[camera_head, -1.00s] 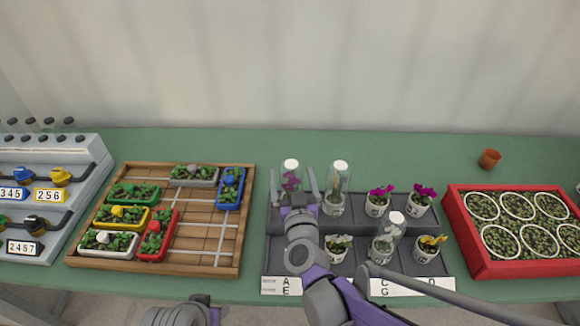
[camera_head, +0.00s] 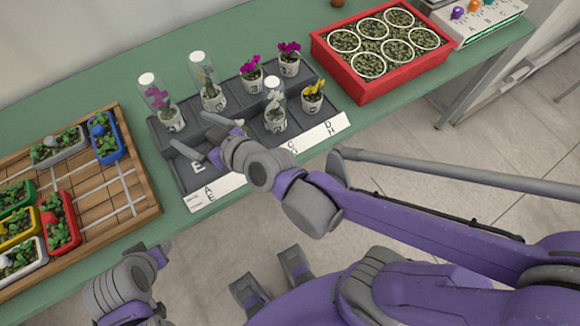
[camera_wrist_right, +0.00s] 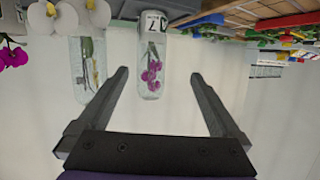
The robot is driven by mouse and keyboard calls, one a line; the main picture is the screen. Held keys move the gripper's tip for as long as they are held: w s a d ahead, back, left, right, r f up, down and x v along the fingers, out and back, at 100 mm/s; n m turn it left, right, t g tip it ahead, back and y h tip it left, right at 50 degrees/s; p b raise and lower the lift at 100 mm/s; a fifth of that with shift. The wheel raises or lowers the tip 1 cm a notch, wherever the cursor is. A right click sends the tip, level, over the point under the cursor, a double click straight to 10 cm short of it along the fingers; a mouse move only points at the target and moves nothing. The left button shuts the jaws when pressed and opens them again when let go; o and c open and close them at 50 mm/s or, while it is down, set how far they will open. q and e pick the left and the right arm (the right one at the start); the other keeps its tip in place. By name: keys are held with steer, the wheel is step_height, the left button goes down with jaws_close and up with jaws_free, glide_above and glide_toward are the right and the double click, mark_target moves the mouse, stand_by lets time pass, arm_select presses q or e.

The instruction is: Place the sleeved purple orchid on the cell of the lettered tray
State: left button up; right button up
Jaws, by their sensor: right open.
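The sleeved purple orchid (camera_head: 156,96) stands upright in a white pot in a clear sleeve, at the back left of the dark lettered tray (camera_head: 163,150). Its sleeve also shows in the right wrist view (camera_wrist_right: 152,70), upside down, beyond and between the fingertips. My right gripper (camera_head: 188,130) is open and empty, its fingers pointing at the orchid from the front, apart from it. The front-left cell, with an E on it (camera_head: 198,167), is bare. My left arm's end (camera_head: 152,258) is low at the left; its jaws cannot be made out.
Another sleeved orchid (camera_head: 207,82) stands close to the right. A front sleeved plant (camera_head: 274,106), unsleeved purple orchids and a yellow one (camera_head: 313,92) fill other cells. A wooden tray (camera_head: 147,200) lies left, a red crate (camera_head: 372,92) right.

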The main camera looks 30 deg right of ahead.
steer(key=s+d+f+g+h, duration=0.1)
steer(key=s+d+f, duration=0.1)
steer(key=s+d+f+m+g, duration=0.1)
steer(key=s+d+f+g, duration=0.1)
steer(key=s+d, duration=0.1)
steer(key=s+d+f+g+h, duration=0.1)
steer(key=s+d+f, duration=0.1)
steer(key=shift+s+d+f+m+g+h, duration=0.3)
steer(key=shift+s+d+f, duration=0.1)
steer(key=s+d+f+m+g+h, duration=0.2)
steer(key=s+d+f+g+h, duration=0.1)
steer(key=s+d, duration=0.4)
steer(key=shift+s+d+f+m+g, duration=0.2)
steer(key=shift+s+f+m+g, duration=0.1)
steer(key=shift+s+f, duration=0.2)
